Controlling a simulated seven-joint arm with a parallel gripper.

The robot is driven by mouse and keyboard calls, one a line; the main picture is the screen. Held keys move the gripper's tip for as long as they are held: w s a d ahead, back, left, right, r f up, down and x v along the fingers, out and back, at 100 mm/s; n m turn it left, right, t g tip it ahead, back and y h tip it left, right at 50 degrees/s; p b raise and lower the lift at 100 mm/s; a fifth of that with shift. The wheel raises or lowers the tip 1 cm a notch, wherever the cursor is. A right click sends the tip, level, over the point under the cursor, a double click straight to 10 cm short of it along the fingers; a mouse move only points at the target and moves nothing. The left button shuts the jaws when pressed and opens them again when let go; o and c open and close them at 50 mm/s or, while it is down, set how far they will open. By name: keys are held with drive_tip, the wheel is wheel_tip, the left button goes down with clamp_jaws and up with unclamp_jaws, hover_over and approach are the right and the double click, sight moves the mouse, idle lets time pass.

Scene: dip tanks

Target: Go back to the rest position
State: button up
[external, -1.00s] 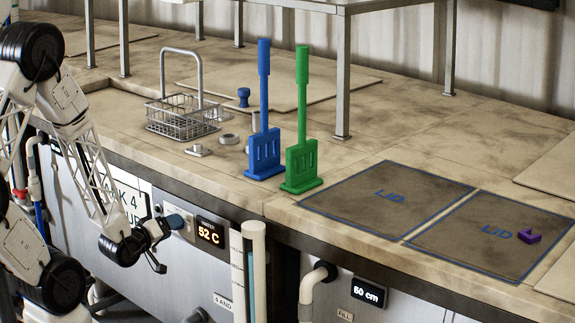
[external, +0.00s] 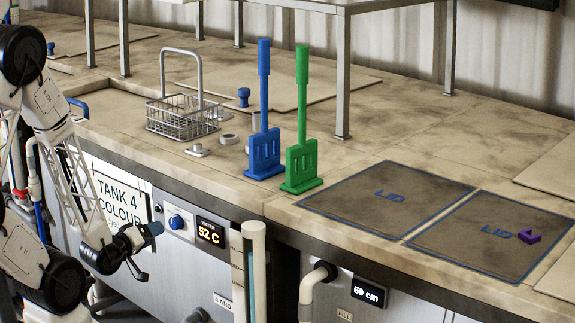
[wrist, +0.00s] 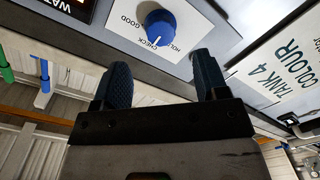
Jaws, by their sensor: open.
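My gripper (external: 149,252) is in front of the cabinet face at the left of the external view, fingers apart and nothing between them. It stands left of and a little below a blue knob (external: 177,221), apart from it. In the wrist view the two dark fingers of my gripper (wrist: 161,78) are spread, and the blue knob (wrist: 162,27) shows beyond the gap. The knob's white mark points toward the word CHECK on its white plate.
A TANK 4 COLOUR sign (external: 118,198) is behind my arm; a 52 C display (external: 210,232) is right of the knob. A wire basket (external: 182,121), a blue paddle (external: 264,150) and a green paddle (external: 301,165) stand on the worktop. A purple piece (external: 529,236) lies on a right lid.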

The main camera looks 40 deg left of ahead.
drive_tip(key=w+r+m+g, duration=0.45)
drive_tip(key=r+g, duration=0.25)
drive_tip(key=r, duration=0.3)
drive_tip(key=s+d+r+m+g, duration=0.2)
drive_tip(key=s+r+g, duration=0.2)
drive_tip(key=s+r, duration=0.2)
drive_tip(key=s+d+r+m+g, duration=0.3)
drive_tip(key=s+r, duration=0.3)
drive_tip(key=r, duration=0.2)
drive_tip(key=shift+s+r+g, duration=0.15)
drive_tip(key=shift+r+g, duration=0.05)
drive_tip(key=shift+g, duration=0.3)
